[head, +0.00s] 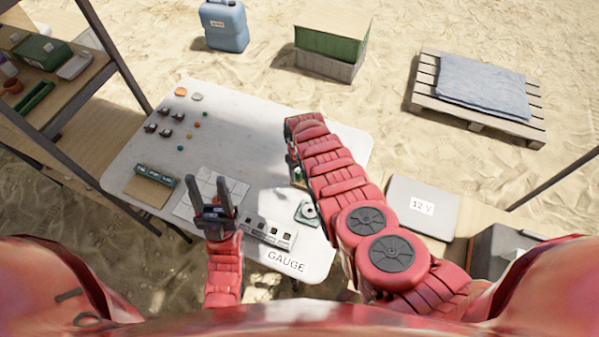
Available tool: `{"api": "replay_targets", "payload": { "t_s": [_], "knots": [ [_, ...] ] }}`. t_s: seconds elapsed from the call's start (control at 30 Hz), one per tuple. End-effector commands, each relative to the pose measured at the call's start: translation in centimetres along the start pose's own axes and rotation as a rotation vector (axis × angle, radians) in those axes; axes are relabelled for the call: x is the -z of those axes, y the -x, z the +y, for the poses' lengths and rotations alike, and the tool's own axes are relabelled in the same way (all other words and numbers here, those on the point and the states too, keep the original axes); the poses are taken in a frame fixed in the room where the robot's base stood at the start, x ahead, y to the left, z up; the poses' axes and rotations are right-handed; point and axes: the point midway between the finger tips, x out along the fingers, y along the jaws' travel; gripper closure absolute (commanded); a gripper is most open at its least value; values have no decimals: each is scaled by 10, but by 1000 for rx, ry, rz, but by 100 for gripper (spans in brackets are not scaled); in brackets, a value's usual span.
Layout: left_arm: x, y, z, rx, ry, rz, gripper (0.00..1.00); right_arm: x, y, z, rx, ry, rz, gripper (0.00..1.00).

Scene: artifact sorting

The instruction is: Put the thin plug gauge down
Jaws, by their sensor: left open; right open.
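My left gripper (208,187) is open over the white table (240,120), its two fingers pointing away from me above a pale tiled patch (237,187). I see nothing between its fingers. My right gripper (292,157) is open near the table's right side, mostly hidden by its own red arm. I cannot make out a thin plug gauge; it may be hidden or too small to tell. A pale block with dark square openings (270,233) lies beside the "GAUGE" lettering (286,262) at the near edge.
Several small dark pieces (165,132) and coloured discs (181,92) lie at the far left. A round-topped device (308,211) stands by my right arm. The table's far middle is clear.

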Motion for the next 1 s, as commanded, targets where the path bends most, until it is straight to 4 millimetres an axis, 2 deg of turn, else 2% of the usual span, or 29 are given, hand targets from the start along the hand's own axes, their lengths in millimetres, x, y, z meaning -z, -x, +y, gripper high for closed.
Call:
{"api": "replay_targets", "payload": {
  "t_s": [0.17, 0.33, 0.43, 0.6, 1.0],
  "knots": [
    [1, -8, 0, 0, 0, 0, 50, 1, 10, 0, -1, 0, 1, 50],
    [5, -31, -2, 0, 0, 0, 50, 1, 42, -2, 0, 1, 1, 50],
    [4, -25, -1, 0, 0, 0, 50, 1, 44, 1, -2, -3, -2, 50],
    [5, -28, -1, 0, 0, 0, 50, 0, 64, -2, 3, -1, -1, 50],
    [2, -15, -1, 0, 0, 0, 50, 1, 108, 1, 0, -2, 1, 50]
  ]
}}
